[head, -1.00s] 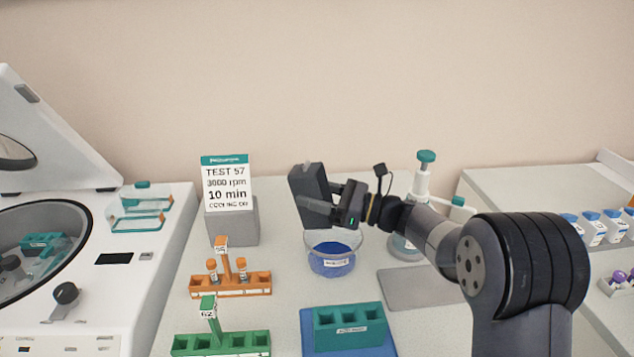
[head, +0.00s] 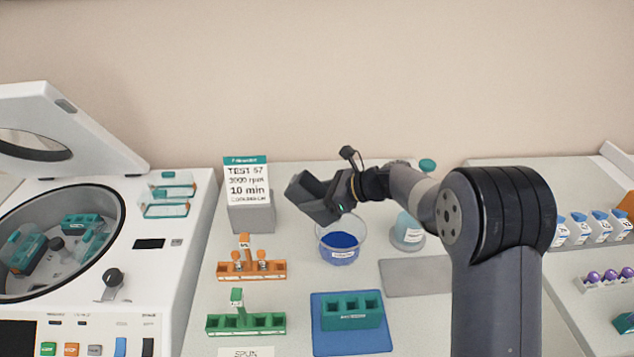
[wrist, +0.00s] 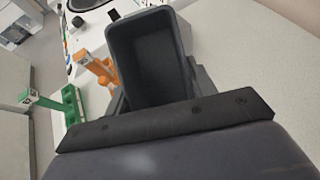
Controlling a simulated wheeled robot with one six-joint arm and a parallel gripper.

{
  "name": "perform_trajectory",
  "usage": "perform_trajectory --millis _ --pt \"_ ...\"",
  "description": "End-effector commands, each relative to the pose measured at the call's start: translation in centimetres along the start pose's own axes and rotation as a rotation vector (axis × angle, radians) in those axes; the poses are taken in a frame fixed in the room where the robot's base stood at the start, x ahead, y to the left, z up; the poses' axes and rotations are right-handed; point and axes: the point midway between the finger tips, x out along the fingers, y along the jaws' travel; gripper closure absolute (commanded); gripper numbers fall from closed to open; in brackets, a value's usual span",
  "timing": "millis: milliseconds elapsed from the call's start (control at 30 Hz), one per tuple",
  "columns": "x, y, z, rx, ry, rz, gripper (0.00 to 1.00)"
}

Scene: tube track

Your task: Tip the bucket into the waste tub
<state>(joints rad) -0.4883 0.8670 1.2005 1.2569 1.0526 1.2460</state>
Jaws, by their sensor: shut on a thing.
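The bucket (head: 314,196) is a small dark grey box, held tilted in the air. My gripper (head: 338,197) is shut on it from the right. In the wrist view the bucket (wrist: 150,60) shows its open mouth and a dark inside with nothing visible in it. The bucket appears apart from the tub. The tub is not clear in the wrist view.
An open centrifuge (head: 120,250) stands on the left. A sign on a grey block (head: 250,212), an orange rack (head: 251,269) and a green rack (head: 246,322) stand left of the tub. A teal block (head: 352,310) sits on a blue mat in front. A dispenser bottle (head: 408,230) stands right.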

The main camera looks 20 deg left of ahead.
Motion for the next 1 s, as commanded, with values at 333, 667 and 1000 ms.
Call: perform_trajectory --millis 333,667,1000 --pt "0.0 0.0 0.2 -0.002 0.204 0.002 0.73" --pt "0.7 0.0 -1.0 -0.003 0.437 0.002 0.73" --pt "1.0 0.0 -1.6 -0.002 0.638 0.003 0.73"
